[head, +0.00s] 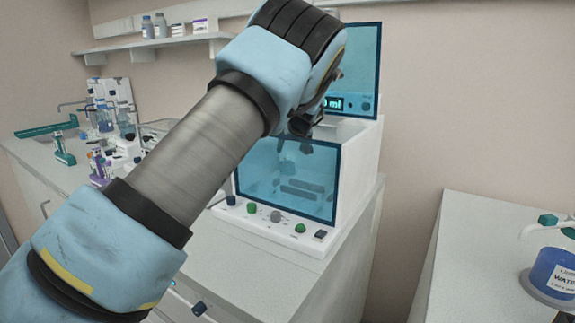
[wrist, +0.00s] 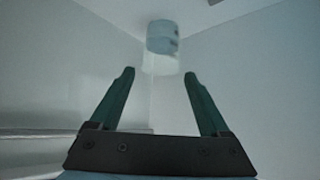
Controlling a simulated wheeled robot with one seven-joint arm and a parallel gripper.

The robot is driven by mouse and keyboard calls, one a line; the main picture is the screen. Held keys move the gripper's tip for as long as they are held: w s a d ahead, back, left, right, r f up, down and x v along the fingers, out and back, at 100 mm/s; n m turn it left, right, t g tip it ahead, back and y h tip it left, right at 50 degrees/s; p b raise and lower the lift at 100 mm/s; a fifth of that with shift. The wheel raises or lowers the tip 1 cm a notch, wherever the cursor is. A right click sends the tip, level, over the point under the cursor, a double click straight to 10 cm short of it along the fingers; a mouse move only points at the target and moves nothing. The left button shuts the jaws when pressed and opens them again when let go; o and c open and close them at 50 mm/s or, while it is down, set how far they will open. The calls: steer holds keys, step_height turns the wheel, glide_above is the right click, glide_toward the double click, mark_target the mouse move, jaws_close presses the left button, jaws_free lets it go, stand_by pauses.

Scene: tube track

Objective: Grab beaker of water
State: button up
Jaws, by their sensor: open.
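In the wrist view, my gripper (wrist: 159,75) is open, its two green fingers apart with nothing between them. Beyond the fingertips, inside a pale walled space, is a short light-blue cylinder (wrist: 162,38) with a paler translucent part below it. It may be the beaker of water, but the blurred picture does not make this certain. In the head view, my arm hides most of my gripper, which is by the top of the white machine (head: 335,245). No beaker can be clearly made out through the machine's blue tinted window (head: 285,180).
The machine has a raised blue panel with an "ml" display (head: 334,103) and front knobs. A blue container labelled "WATER" (head: 553,272) stands on the right counter (head: 480,240). Bottles and lab items crowd the left counter. A wall shelf (head: 150,42) holds bottles and boxes.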

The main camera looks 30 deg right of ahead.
steer(key=p+x, duration=0.2)
steer(key=x, duration=0.2)
steer(key=shift+w+r+p, duration=0.1)
steer(key=shift+w+p, duration=0.1)
steer(key=shift+p, duration=0.1)
steer(key=shift+w+f, duration=0.3)
steer(key=shift+f, duration=0.15)
steer(key=c, duration=1)
